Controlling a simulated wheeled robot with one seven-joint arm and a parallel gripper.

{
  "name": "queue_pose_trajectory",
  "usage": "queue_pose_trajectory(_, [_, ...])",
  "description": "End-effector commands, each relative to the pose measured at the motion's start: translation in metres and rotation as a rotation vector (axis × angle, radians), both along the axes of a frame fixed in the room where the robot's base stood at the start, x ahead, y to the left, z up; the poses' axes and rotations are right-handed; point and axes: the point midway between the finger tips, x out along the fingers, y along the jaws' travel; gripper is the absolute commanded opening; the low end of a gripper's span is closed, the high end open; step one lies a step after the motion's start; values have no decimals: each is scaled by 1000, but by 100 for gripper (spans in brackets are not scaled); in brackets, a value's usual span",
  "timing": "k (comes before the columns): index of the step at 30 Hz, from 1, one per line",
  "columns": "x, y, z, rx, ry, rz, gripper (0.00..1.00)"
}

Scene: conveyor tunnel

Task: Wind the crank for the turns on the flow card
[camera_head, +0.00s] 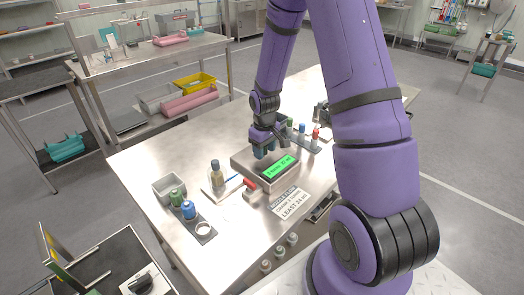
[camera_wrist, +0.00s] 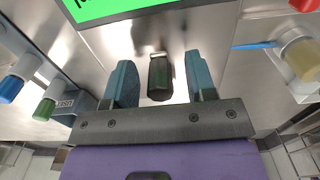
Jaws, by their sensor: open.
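The dispenser box (camera_head: 243,168) stands on the steel table with a lit green display (camera_head: 281,167); its small text seems to show turns and ml. The display edge is also in the wrist view (camera_wrist: 110,8). The flow card (camera_head: 291,203) lies in front; its lower line reads "LEAST 24 ml", the rest is too small to be sure of. My gripper (camera_head: 265,151) is at the box's far side. In the wrist view its teal fingers (camera_wrist: 161,75) are open, either side of a dark cylindrical knob (camera_wrist: 160,79), apparently the crank's handle, with gaps on both sides.
An amber bottle (camera_head: 216,177) stands left of the box, near a red-ended item (camera_head: 250,184). More capped vials (camera_head: 315,133) stand behind the box.

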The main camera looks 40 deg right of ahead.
Motion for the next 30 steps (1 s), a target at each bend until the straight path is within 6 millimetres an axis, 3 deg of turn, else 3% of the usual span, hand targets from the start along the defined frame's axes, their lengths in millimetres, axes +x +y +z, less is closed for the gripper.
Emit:
queue_pose_trajectory(24, [0,0,64,-1,-1,0,51])
queue_pose_trajectory(30, [0,0,70,0,-1,0,51])
